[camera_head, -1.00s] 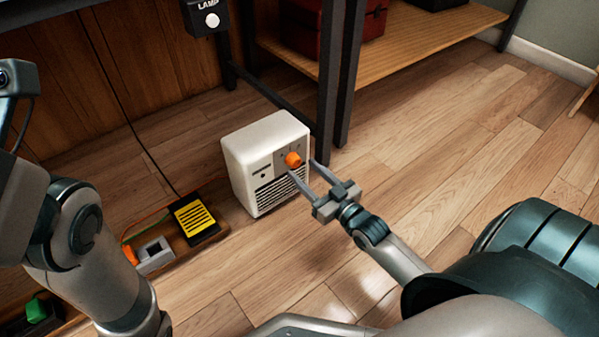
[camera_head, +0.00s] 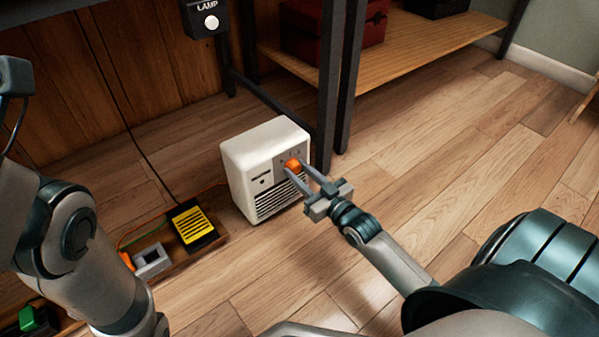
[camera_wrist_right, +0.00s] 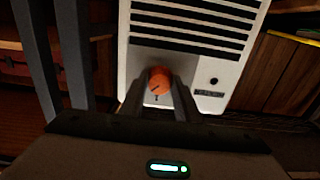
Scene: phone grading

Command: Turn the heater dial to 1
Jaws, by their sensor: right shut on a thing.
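A white heater (camera_head: 262,135) stands on the wooden floor below the bench, with black vent slots on its front. Its orange dial (camera_head: 292,166) is at the upper right of the front. My right gripper (camera_head: 296,172) is shut on the dial, one finger on each side. In the right wrist view the dial (camera_wrist_right: 159,80) sits between the two fingertips (camera_wrist_right: 160,92), with a dark pointer mark on its face. The number it points at is too small to read. My left arm shows at the left edge; its gripper is out of view.
A black post (camera_head: 328,90) stands right behind the heater. A yellow-topped black pedal (camera_head: 194,221) and a grey holder (camera_head: 152,262) lie to its left. A lamp switch box (camera_head: 205,18) hangs above. The floor to the right is clear.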

